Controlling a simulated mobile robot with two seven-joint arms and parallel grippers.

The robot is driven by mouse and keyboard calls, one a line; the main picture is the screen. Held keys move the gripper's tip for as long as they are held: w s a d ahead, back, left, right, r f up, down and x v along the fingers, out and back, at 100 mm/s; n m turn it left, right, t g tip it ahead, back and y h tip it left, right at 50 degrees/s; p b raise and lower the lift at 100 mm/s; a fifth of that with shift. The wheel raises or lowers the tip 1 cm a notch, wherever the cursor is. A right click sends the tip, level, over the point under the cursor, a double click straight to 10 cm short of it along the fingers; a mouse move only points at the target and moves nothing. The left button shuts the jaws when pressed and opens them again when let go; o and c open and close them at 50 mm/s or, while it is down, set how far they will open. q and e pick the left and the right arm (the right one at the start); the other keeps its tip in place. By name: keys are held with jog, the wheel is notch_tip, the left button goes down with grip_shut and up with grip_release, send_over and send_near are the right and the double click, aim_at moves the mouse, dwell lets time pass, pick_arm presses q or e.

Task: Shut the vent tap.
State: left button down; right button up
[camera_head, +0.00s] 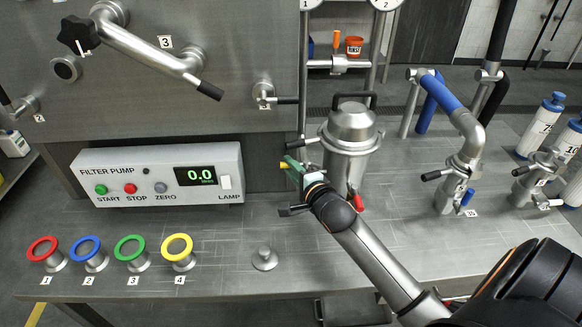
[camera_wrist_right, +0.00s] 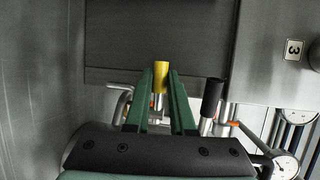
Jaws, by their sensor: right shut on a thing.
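My right gripper (camera_head: 290,166) has green fingers and is beside the steel filter vessel (camera_head: 348,150), at its left. In the wrist view my right gripper (camera_wrist_right: 163,76) is shut on a yellow handle (camera_wrist_right: 160,77), which sticks up between the fingertips. A bit of this yellow handle (camera_head: 283,165) also shows at the fingertips in the head view. The tap body below the handle is hidden by the gripper, so I cannot tell how the tap stands or read a label on it. My left gripper is not in view.
The filter pump box (camera_head: 158,174) is left of my gripper. A black-tipped lever (camera_wrist_right: 211,97) is close to the right finger in the wrist view. A red-tipped lever (camera_head: 357,202) is low on the vessel. Coloured ring knobs (camera_head: 178,246) line the front left. The front middle bench is mostly clear.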

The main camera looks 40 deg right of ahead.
grip_shut()
dwell(0.8)
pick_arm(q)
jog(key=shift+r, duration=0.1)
